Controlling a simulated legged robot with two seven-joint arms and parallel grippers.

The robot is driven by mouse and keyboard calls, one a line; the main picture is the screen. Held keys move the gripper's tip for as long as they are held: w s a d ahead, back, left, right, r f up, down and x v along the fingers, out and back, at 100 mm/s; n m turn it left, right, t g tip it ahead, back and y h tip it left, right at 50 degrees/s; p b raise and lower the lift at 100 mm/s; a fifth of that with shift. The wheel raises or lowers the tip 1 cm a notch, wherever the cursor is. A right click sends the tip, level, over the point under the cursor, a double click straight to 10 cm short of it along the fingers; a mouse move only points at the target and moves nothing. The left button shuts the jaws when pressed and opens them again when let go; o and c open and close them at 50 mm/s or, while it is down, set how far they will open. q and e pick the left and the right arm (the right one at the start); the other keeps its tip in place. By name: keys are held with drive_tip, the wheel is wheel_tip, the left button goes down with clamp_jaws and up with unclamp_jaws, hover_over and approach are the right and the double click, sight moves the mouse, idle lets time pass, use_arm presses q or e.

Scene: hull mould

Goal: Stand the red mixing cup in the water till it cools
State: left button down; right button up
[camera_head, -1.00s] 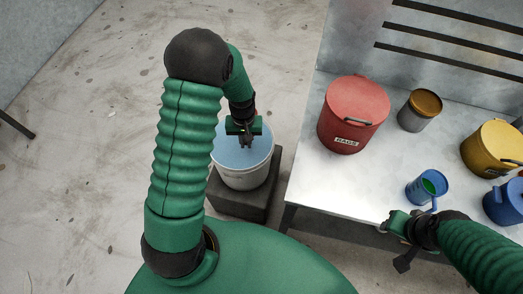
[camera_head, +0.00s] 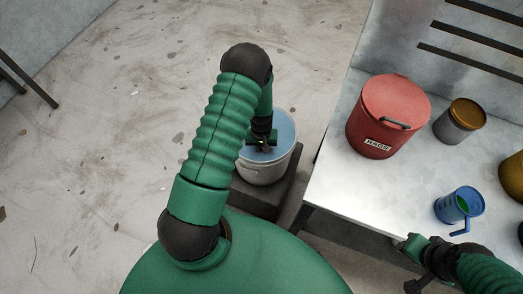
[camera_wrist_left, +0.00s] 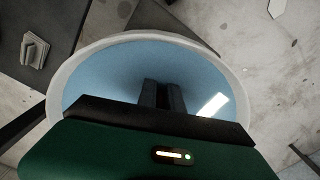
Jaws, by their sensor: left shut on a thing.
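My left gripper (camera_head: 262,145) is over the white bucket (camera_head: 264,174) of blue water (camera_head: 283,126). In the left wrist view its dark fingers (camera_wrist_left: 163,95) point down at the water (camera_wrist_left: 205,75), inside the ring of the bucket's rim (camera_wrist_left: 68,75). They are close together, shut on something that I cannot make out. No red mixing cup shows in either view; the gripper may hide it. A blue mixing cup (camera_head: 447,207) with green contents stands on the bench. My right gripper (camera_head: 412,243) is at the bench's front edge, left of that cup; its jaws are unclear.
The bucket stands on a dark block (camera_head: 258,201) left of the metal bench (camera_head: 350,190). On the bench are a red lidded RAGS bin (camera_head: 385,110), a grey tin with an orange-brown lid (camera_head: 457,122) and a yellow container (camera_head: 513,178). Floor left of the bucket is clear.

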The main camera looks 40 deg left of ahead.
use_arm(q)
drive_tip(key=c, duration=1.5)
unclamp_jaws()
drive_tip(key=shift+d, duration=0.1)
